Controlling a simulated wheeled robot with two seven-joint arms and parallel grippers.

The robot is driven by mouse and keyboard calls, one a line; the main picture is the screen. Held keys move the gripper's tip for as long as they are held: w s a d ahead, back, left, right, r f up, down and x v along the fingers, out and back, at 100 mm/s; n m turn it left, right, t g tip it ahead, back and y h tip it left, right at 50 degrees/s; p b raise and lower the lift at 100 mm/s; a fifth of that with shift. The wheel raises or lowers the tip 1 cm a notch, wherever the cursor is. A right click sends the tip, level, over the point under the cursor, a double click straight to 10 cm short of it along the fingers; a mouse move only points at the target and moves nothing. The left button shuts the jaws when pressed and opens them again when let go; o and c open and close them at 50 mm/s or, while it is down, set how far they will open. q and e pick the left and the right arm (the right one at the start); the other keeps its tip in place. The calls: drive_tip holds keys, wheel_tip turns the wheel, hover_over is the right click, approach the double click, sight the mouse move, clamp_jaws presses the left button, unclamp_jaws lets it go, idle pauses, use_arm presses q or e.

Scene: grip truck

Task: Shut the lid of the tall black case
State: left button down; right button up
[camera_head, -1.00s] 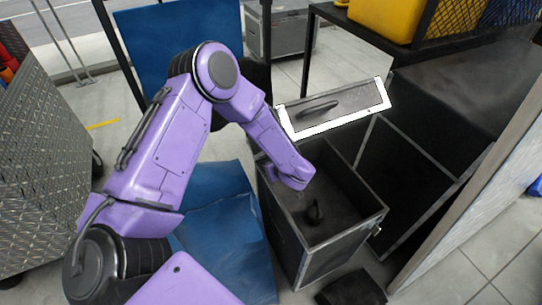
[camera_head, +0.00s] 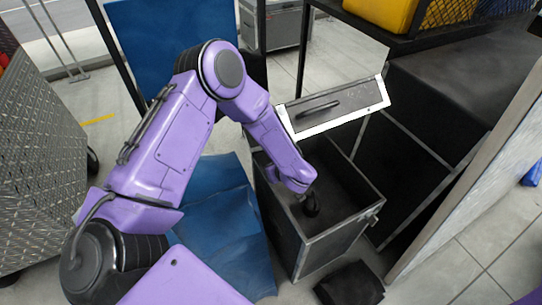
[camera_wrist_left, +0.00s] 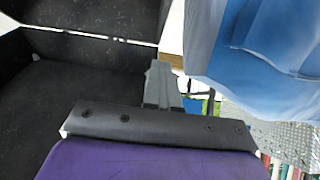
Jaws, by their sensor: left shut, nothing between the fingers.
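The tall black case (camera_head: 330,238) stands open in the middle of the head view, with metal edges and a dark inside. Its lid (camera_head: 350,104) is raised and leans back behind the opening, with a black handle and a bright white rim. My left arm reaches over the case from the left. Its dark gripper (camera_head: 310,205) hangs at the case opening, below the lid and apart from it; its fingertips are hard to make out there. In the left wrist view the grey fingers (camera_wrist_left: 162,85) are shut and empty, with dark case walls (camera_wrist_left: 75,85) to the left.
A blue panel (camera_head: 215,225) stands left of the case, close to my arm. A larger black case (camera_head: 425,110) is to the right, beside a pale upright panel (camera_head: 470,180). A small black object (camera_head: 350,284) lies on the floor in front. A metal-plated box (camera_head: 40,165) is far left.

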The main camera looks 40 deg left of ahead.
use_arm(q)
drive_tip(key=shift+s+d+f, duration=0.15)
drive_tip(key=shift+d+f, duration=0.05)
drive_tip(key=shift+d, duration=0.05)
drive_tip(key=shift+f, duration=0.1)
drive_tip(key=shift+s+d+f+b, duration=0.3)
drive_tip(key=shift+s+d+f, duration=0.05)
drive_tip(key=shift+d+f, duration=0.3)
drive_tip(key=shift+s+d+f+b, duration=0.35)
drive_tip(key=shift+d+f, duration=0.15)
drive_tip(key=shift+d, duration=0.15)
drive_tip(key=c, duration=1)
unclamp_jaws()
drive_tip(key=p+v, duration=0.7)
drive_tip(key=v, duration=0.3)
drive_tip(key=shift+w+f, duration=0.1)
drive_tip(key=shift+w, duration=0.05)
